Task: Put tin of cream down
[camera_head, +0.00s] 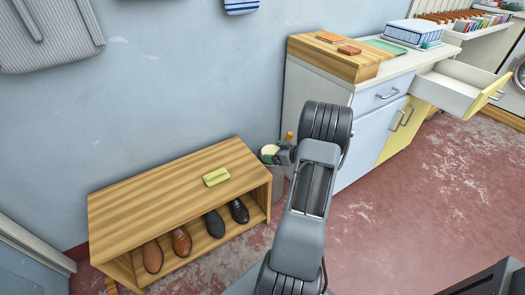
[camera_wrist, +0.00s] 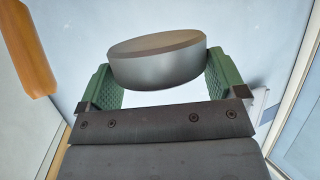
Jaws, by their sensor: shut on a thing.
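The tin of cream (camera_wrist: 157,60) is a low round grey tin. In the wrist view it sits between the two green pads of my gripper (camera_wrist: 160,82), which is shut on it. The tin is slightly tilted in that picture. In the head view my gripper (camera_head: 283,155) is small and partly hidden by my arm, just right of the wooden bench. A pale round top, seemingly the tin's (camera_head: 268,150), shows at its left, apart from the bench top. What lies directly under the tin is hard to tell.
The wooden shoe bench (camera_head: 150,195) carries a yellow-green block (camera_head: 216,177); several shoes stand below. A grey bin (camera_head: 277,183) is beside it. A cabinet (camera_head: 375,115) with an open drawer (camera_head: 460,85) stands right. An orange-brown handle (camera_wrist: 30,50) shows near my gripper. Much bench top is clear.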

